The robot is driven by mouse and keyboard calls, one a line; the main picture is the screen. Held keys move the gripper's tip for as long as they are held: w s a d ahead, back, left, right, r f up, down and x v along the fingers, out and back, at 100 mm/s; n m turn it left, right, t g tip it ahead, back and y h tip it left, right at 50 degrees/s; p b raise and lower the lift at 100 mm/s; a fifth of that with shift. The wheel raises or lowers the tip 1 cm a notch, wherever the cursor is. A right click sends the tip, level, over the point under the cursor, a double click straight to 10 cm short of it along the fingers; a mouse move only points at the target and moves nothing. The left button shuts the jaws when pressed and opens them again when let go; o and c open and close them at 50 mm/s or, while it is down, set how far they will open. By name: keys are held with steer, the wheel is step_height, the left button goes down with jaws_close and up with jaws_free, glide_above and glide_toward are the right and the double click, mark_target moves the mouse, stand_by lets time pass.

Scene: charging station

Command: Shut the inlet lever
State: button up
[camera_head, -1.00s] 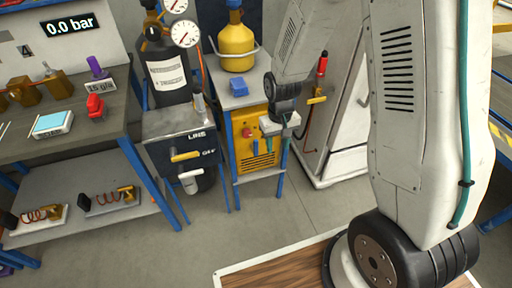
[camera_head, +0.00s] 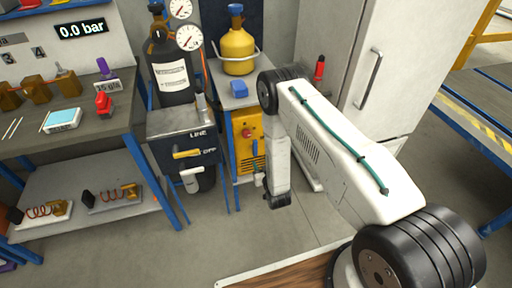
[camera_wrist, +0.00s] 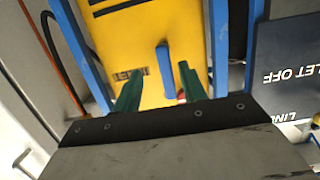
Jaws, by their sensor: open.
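A dark cabinet (camera_head: 165,128) carries the words LINE and OFF, with a yellow lever handle (camera_head: 186,153) on its front and a pale handle (camera_head: 190,178) below. In the wrist view its panel (camera_wrist: 286,50) shows upside-down lettering partly reading LET OFF. Right of it in the head view is a yellow unit (camera_head: 243,150) with a blue bar-like handle (camera_wrist: 165,70). I cannot tell which handle is the inlet lever. My gripper (camera_wrist: 160,68) is open, its green fingers on either side of the blue bar's lower part in the picture; contact cannot be judged.
Blue posts (camera_wrist: 220,45) flank the yellow unit. A dark gas cylinder (camera_head: 172,72) with gauges is at left. A pale tall cabinet (camera_head: 375,80) stands at right. Floor in front is clear.

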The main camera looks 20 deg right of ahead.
mark_target(255, 145)
steer(key=w+r, duration=0.1)
steer(key=w, duration=0.1)
steer(key=w+r+t, duration=0.1)
steer(key=w+r, duration=0.1)
steer(key=w, duration=0.1)
steer(key=w+r+t, duration=0.1)
steer(key=w, duration=0.2)
steer(key=shift+w+a+r, duration=0.2)
steer(key=shift+w+r, duration=0.05)
steer(key=shift+r, duration=0.05)
jaws_close()
